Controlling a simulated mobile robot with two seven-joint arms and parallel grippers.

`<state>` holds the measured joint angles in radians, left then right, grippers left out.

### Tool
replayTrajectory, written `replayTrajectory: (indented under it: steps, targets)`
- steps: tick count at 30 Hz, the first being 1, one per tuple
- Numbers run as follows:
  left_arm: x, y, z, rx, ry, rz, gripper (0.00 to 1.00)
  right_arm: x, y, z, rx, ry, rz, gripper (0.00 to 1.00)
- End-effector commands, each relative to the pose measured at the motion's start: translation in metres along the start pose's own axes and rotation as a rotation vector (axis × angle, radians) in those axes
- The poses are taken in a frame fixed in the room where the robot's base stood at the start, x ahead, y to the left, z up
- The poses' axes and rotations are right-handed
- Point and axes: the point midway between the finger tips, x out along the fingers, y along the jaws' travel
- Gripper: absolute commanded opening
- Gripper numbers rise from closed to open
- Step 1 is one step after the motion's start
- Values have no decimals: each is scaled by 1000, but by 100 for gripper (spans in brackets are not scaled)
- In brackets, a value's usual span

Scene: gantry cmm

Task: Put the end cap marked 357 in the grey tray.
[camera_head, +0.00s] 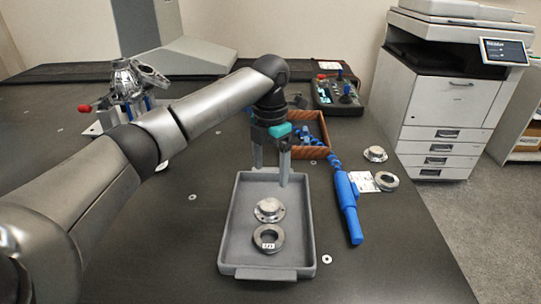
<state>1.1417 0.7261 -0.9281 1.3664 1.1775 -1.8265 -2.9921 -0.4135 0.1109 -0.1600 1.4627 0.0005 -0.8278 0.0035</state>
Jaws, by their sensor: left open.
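The grey tray (237,225) lies on the dark table in the middle of the view. Two metal end caps are in it: a flanged one (269,210) and, just in front of it, a dark ring-shaped one (268,239) with a small white label too small to read surely. Two more end caps lie on the table at the right, one flanged (375,154) and one ring-shaped (387,181); I see no readable mark on them. My left gripper (271,172) is open and empty, fingers pointing down over the tray's far end. My right gripper is out of view.
A blue handled tool (347,200) lies right of the tray, near a white paper (362,182). An orange-brown bin (310,145) with blue parts stands behind. A control box (338,98) and a metal casting on a fixture (135,85) are farther back.

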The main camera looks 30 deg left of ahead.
Motion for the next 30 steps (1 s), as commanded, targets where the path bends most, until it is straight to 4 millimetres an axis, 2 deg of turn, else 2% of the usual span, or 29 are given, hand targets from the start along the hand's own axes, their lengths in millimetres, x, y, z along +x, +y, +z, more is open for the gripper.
replayTrajectory:
  steps: [6, 14, 26, 30]
  targets:
    - [-14, 0, 0, 1, -1, -1, 91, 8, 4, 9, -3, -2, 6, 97]
    - [-17, 0, 0, 1, 0, -1, 91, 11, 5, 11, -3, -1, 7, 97]
    - [-17, 0, 0, 0, 0, 0, 91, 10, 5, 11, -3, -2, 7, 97]
    - [-30, 0, 0, 0, -1, 0, 91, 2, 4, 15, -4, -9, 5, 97]
